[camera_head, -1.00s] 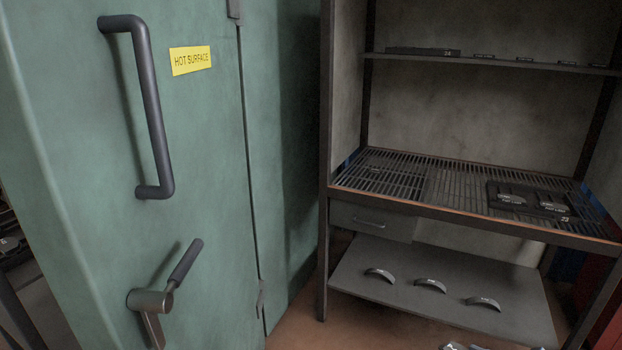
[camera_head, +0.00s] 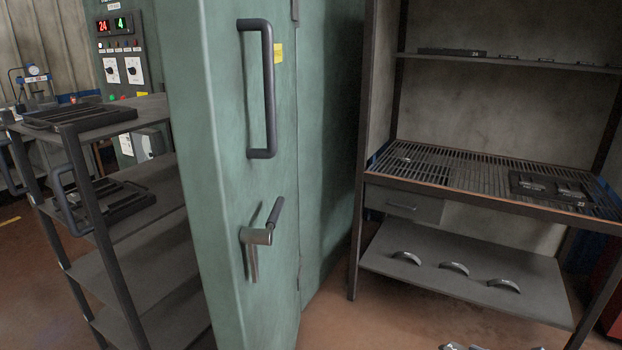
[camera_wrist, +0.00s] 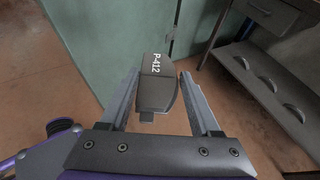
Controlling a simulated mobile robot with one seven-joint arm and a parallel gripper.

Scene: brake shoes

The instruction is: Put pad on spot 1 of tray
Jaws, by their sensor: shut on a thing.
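My gripper (camera_wrist: 155,103) shows in the wrist view, shut on a dark pad (camera_wrist: 156,84) marked P-412. The pad sits between the two fingers, clear of any surface. One black tray (camera_head: 80,115) lies on the top of the cart at the left. Another black tray (camera_head: 106,205) lies on the cart's shelf below. A third dark tray (camera_head: 550,188) holding pads lies on the slatted bench at the right. I cannot read spot numbers on any tray.
The green cabinet door (camera_head: 226,150), with a long handle (camera_head: 270,90) and a lever (camera_head: 258,236), stands between the cart (camera_head: 155,108) and the bench (camera_head: 440,175). Several curved shoes (camera_head: 453,268) lie on the bench's lower shelf. Brown floor is open at the left.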

